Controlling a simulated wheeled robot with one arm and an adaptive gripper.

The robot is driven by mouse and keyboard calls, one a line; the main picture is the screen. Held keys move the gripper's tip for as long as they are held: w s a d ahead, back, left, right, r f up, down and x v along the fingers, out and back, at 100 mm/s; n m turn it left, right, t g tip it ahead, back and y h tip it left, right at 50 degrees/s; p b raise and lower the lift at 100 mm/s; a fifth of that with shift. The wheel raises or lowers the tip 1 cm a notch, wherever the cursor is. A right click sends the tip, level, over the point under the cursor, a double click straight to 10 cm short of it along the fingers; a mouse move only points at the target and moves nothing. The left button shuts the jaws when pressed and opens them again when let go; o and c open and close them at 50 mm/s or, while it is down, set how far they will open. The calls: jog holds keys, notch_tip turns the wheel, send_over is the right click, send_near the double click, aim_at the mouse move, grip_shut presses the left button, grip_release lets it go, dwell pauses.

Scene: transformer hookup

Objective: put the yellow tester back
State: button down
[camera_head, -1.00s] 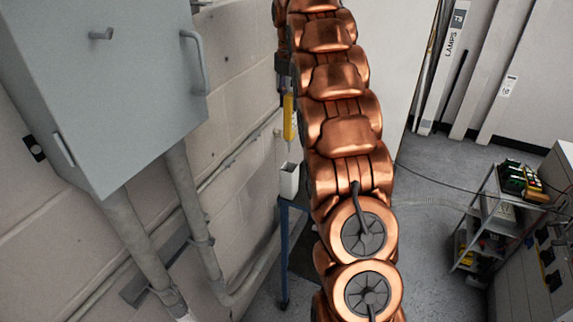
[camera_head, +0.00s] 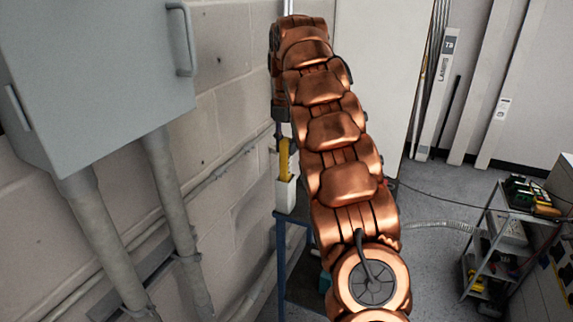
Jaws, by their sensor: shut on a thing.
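The yellow tester (camera_head: 284,158) hangs upright below my gripper (camera_head: 281,137), left of my copper arm. My gripper is shut on its top end; the fingers are small and partly hidden by the arm. The lower end of the tester is at the mouth of a white open-topped holder (camera_head: 286,195) and appears to be inside it. I cannot tell how deep it sits. The holder stands on a blue-legged stand (camera_head: 281,262), which my arm partly hides.
A grey wall cabinet (camera_head: 95,75) with conduits below it is at the left. The block wall (camera_head: 235,130) runs close behind the holder. A cart (camera_head: 500,240) with equipment stands at the right, with a cable and hose near it. Floor shows between arm and cart.

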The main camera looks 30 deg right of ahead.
aim_at(286, 156)
jog(key=shift+f+b, duration=0.45)
jog(key=shift+f, duration=0.45)
jog(key=shift+f+p, duration=0.3)
jog(key=shift+f, duration=0.9)
jog(key=c, duration=0.9)
grip_release()
jog(key=shift+r, duration=0.2)
jog(key=shift+r, duration=0.9)
notch_tip(286, 156, up, 10)
jog(key=p, duration=0.7)
jog(key=shift+s, duration=0.1)
